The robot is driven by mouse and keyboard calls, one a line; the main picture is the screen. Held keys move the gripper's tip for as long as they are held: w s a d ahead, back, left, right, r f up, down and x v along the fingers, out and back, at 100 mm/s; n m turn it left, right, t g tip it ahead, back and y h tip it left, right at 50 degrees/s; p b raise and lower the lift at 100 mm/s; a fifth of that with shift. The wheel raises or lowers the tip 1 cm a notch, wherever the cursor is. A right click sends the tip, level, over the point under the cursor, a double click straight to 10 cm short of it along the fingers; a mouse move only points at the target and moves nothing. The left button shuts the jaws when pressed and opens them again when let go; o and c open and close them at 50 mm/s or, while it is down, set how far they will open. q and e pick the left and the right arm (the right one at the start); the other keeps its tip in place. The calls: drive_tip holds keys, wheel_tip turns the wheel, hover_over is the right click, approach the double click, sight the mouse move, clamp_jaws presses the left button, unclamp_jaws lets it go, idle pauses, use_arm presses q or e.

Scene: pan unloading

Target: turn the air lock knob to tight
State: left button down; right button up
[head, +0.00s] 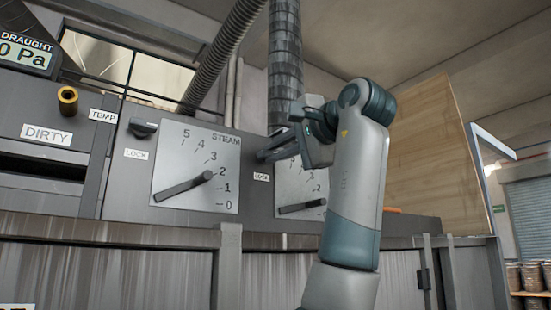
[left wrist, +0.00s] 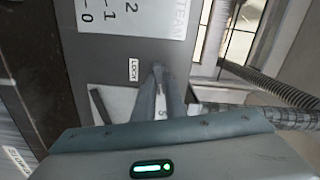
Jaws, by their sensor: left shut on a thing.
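My left gripper (head: 268,151) is at the right-hand lock knob, beside the upper left corner of the right dial. It is shut on this knob, which its fingers almost wholly hide. The small LOCK label (head: 262,177) sits just below. In the left wrist view, the finger tips (left wrist: 160,72) meet at the panel near the LOCK label (left wrist: 133,69); the knob's angle cannot be told. Another dark lock knob (head: 143,127) is free on the left, above its own LOCK label (head: 135,154). My right gripper is not in view.
The STEAM dial (head: 215,150) has a dark pointer handle (head: 182,187) between the two lock knobs. The right dial (head: 291,180) has a similar handle (head: 302,207), close under my gripper. A brass fitting (head: 68,100) is at far left. Ribbed pipes (head: 284,60) rise behind.

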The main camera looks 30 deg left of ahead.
use_arm(q)
drive_tip(key=shift+m+b, duration=0.6)
drive_tip(key=shift+m, duration=0.9)
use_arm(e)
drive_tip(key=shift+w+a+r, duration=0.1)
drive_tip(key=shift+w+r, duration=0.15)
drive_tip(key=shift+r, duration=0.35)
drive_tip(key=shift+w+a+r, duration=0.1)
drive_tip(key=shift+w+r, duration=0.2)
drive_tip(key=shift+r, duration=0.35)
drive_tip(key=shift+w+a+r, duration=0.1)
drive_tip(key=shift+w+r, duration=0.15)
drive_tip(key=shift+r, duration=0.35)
use_arm(q)
drive_tip(key=c, duration=1.8)
unclamp_jaws()
drive_tip(key=shift+c, duration=0.2)
drive_tip(key=shift+o, duration=0.2)
drive_tip(key=shift+d, duration=0.1)
